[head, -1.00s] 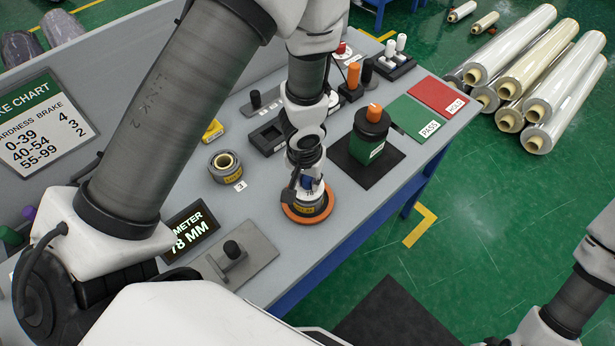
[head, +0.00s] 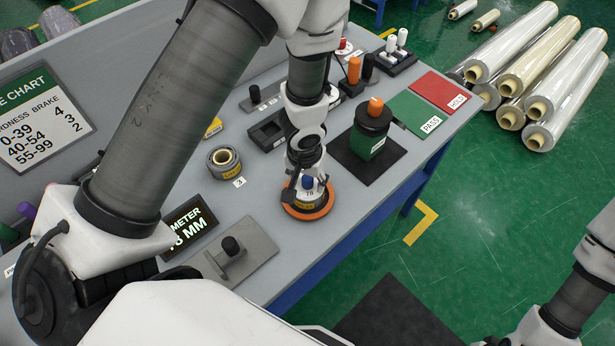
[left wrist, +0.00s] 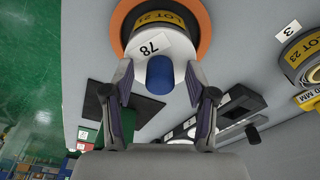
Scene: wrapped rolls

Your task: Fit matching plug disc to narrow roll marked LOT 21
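The narrow roll marked LOT 21 (left wrist: 158,18) stands on an orange ring (head: 328,208) on the bench. A white plug disc marked 78 (left wrist: 158,46) with a blue knob (left wrist: 160,76) is on the roll's end; I cannot tell whether it is fully seated. The knob also shows in the head view (head: 308,182). My left gripper (left wrist: 160,90) is open around the knob, its fingers on either side with clear gaps. In the head view my left gripper (head: 303,175) is just above the disc. My right gripper is out of view.
Another roll (head: 224,162) sits beside tag 3. A meter display (head: 188,228) and a grey plate with a black knob (head: 236,254) are nearer. A green-bodied block with an orange knob (head: 370,130) stands on a black mat. Green PASS (head: 415,112) and red HOLD (head: 440,92) areas lie right.

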